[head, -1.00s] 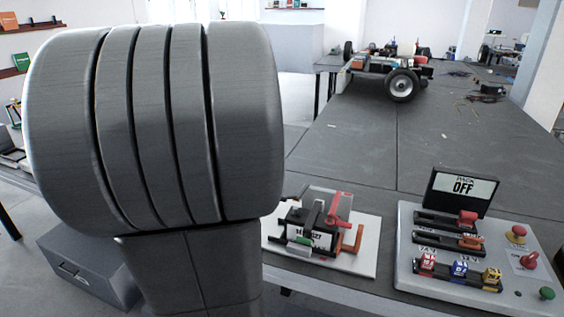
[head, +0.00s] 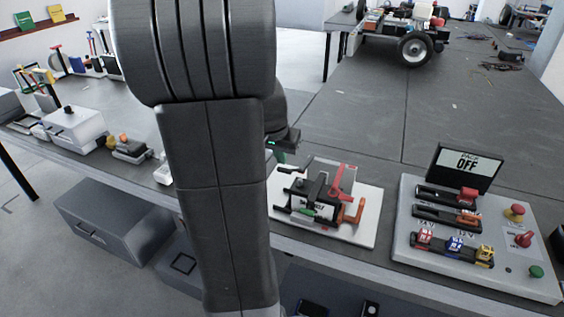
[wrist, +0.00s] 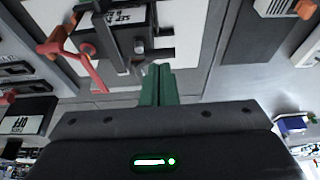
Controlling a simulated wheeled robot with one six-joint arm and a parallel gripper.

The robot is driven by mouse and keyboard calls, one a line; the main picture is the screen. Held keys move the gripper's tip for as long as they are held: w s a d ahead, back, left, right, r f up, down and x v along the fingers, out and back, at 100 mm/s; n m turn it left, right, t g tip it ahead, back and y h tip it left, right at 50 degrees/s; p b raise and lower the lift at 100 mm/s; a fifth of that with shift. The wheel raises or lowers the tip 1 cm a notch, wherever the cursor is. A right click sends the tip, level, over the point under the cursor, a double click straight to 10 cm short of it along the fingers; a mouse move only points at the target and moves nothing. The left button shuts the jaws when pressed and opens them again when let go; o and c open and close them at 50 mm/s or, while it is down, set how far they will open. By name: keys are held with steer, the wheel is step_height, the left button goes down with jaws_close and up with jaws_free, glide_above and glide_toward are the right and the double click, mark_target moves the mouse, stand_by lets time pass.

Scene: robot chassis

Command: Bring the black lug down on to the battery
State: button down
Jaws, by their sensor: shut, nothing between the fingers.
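The battery (head: 313,206) is a dark block with a white label on a white board (head: 362,228), held under a dark clamp bar. It also shows at the top of the wrist view (wrist: 130,18). A red lug with a red arm (head: 337,180) is at its right side in the head view. A black arm (head: 292,171), which looks like the black lug, sticks out on the left side, raised above the board. My gripper (wrist: 157,85) has green fingers, shut and empty, just short of the battery in the wrist view. In the head view my arm hides part of it.
A grey panel (head: 415,262) with switches, coloured plugs and a display reading OFF stands to the right. A wheeled chassis (head: 395,30) is at the far end of the bench. The bench top (head: 350,120) behind the board is mostly clear.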

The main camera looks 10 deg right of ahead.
steer(key=shift+x, duration=1.85)
steer(key=shift+t+h, duration=0.5)
steer(key=shift+t, duration=0.1)
steer(key=shift+s+a+f+b, duration=0.2)
steer(key=shift+f+b, duration=0.55)
steer(key=shift+b, duration=0.85)
steer(key=shift+s+a+f+b, duration=0.1)
steer(key=shift+s+f+b, duration=0.15)
steer(key=shift+f+b, duration=0.95)
steer(key=shift+s+a+f+b, duration=0.15)
steer(key=shift+s+f+b, duration=0.15)
steer(key=shift+b, duration=1.75)
steer(key=p, duration=0.4)
glide_toward(284, 170)
steer(key=s+a+r, duration=0.3)
steer(key=s, duration=0.2)
steer(key=shift+w+f, duration=0.1)
steer(key=shift+w, duration=0.1)
